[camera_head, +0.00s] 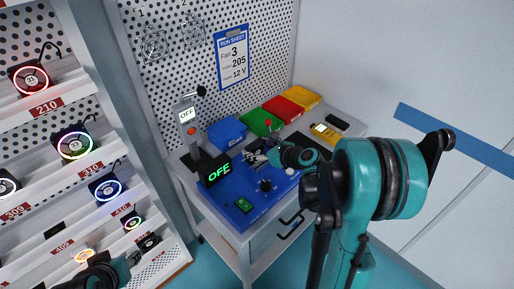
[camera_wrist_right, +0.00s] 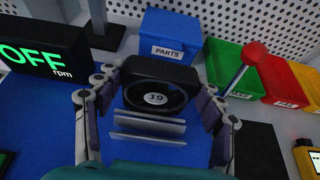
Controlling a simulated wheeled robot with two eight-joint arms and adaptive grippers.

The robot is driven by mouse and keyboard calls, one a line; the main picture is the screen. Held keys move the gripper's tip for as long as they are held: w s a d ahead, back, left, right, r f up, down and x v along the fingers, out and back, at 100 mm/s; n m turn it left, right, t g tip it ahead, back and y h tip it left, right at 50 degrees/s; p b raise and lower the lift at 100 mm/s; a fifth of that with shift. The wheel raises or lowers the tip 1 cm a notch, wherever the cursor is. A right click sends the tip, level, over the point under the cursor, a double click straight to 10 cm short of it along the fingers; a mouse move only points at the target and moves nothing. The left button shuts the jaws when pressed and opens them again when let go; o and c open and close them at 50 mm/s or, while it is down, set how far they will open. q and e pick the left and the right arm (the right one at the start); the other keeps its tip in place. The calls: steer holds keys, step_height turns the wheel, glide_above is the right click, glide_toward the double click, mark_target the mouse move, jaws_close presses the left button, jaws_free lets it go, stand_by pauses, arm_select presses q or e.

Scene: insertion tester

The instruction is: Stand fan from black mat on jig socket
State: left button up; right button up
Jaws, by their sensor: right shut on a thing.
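A black fan (camera_wrist_right: 156,84) with a round hub marked 19 is between the fingers of my right gripper (camera_wrist_right: 157,104) in the right wrist view. The gripper is shut on it. The black mat (camera_wrist_right: 258,150) lies to the right, partly hidden by a finger. In the head view my right gripper (camera_head: 259,154) is over the blue bench top, its fan hard to make out. My left gripper (camera_head: 134,259) is low at the left, fingers unclear.
A black display reading OFF (camera_head: 215,171) stands left of the right gripper. Blue (camera_head: 227,131), green (camera_head: 259,121) and red (camera_head: 281,109) bins line the back. A yellow meter (camera_head: 325,133) lies at the right. A shelf rack (camera_head: 112,157) with several fans stands at the left.

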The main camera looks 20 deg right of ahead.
steer(key=o, duration=1)
steer(key=shift+o, duration=0.2)
